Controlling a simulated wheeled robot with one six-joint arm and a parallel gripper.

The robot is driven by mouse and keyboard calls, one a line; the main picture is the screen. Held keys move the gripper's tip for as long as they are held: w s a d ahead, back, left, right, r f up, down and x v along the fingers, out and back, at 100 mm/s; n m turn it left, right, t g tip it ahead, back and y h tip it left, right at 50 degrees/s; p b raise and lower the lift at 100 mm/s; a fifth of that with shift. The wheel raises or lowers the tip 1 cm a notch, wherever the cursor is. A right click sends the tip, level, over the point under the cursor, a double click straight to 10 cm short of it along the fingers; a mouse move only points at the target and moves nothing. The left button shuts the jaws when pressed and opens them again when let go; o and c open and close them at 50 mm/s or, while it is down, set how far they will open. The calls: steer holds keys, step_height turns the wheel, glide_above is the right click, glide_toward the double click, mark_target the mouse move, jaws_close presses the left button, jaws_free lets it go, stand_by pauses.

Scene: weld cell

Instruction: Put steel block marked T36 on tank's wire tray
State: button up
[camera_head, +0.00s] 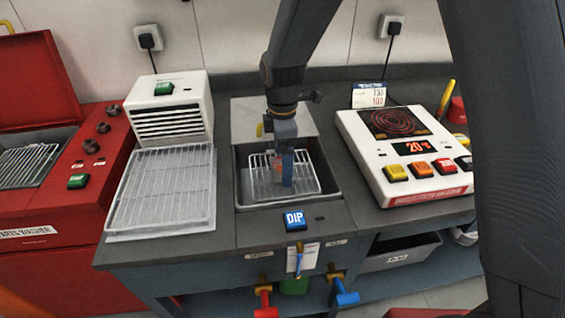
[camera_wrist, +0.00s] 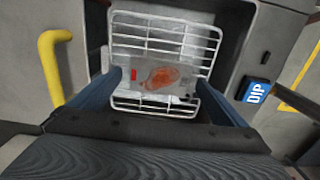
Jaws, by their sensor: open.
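The tank (camera_head: 335,199) is sunk in the bench, with its wire tray (camera_head: 309,181) inside; the tray also shows in the wrist view (camera_wrist: 150,19). A grey steel block (camera_wrist: 187,88) with an orange-red patch and a small red mark appears to lie on the tray; I cannot read T36 on it. In the head view only a reddish bit of it shows behind my finger. My gripper (camera_head: 284,178) reaches down into the tank. In the wrist view my open gripper (camera_wrist: 163,88) has one blue finger on each side of the block.
A blue DIP button (camera_head: 295,220) is on the tank's front. Left are an empty wire rack (camera_head: 165,190), a white vented unit (camera_head: 170,105) and a red parts washer (camera_head: 95,150) with its lid up. Right is a hot plate (camera_head: 405,155) reading 20 °C. A yellow handle (camera_wrist: 50,65) is beside the tank.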

step_height(320, 180, up, 11)
steer(key=b, duration=0.2)
steer(key=shift+b, duration=0.3)
steer(key=shift+s, duration=0.1)
